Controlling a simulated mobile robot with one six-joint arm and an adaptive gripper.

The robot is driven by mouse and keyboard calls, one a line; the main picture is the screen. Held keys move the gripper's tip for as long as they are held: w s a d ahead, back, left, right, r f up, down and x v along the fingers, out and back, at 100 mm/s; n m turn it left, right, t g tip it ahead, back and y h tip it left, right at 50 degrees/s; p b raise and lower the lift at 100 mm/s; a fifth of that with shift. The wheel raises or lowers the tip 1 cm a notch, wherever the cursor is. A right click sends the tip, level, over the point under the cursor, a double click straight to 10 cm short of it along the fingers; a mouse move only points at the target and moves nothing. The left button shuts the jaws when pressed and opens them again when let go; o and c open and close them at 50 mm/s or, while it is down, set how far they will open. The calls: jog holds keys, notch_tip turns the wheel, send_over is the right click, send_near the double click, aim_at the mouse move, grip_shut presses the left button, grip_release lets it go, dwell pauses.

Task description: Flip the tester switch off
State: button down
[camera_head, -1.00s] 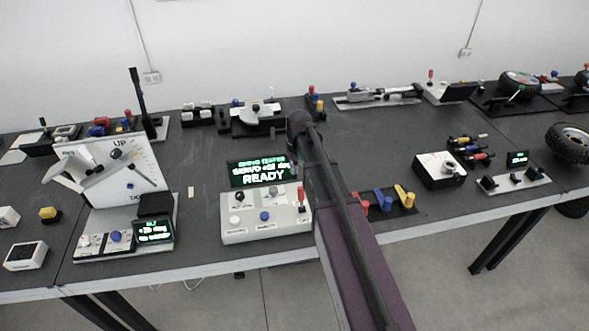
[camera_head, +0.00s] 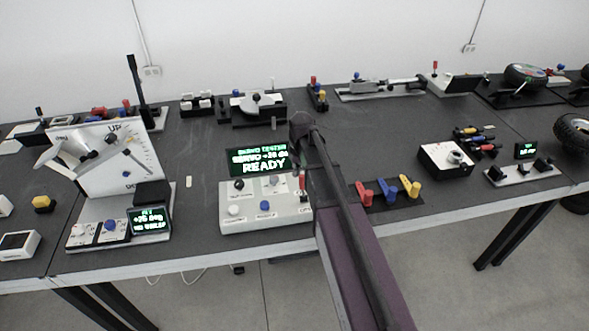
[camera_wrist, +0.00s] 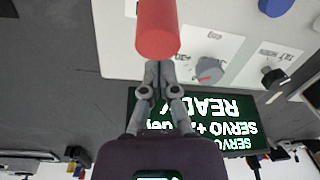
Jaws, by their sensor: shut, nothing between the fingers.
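The tester is a pale box (camera_head: 240,219) near the table's front edge, with a lit display (camera_head: 257,162) reading READY. Its red-topped switch lever (camera_head: 302,180) stands at the right end, beside my arm. In the wrist view, which shows the tester upside down, the red lever top (camera_wrist: 157,30) is large at the upper middle. My gripper (camera_wrist: 159,68) is shut and empty, its fingertips right at the end of the red top; I cannot tell whether they touch it. The lower lever is hidden there.
Red, blue and yellow levers (camera_head: 388,192) stand right of my arm. A white-topped box with a knob (camera_head: 445,159) lies further right. A panel with a second display (camera_head: 150,220) stands left. Bare table (camera_head: 370,125) lies behind the levers.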

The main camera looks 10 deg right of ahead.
aim_at(303, 182)
jog(key=shift+s+d+r, duration=0.15)
jog(key=shift+s+r, duration=0.1)
jog(key=shift+s, duration=0.3)
jog(key=shift+s+d+r, duration=0.15)
jog(key=shift+s+r, duration=0.05)
jog(key=shift+s, duration=0.35)
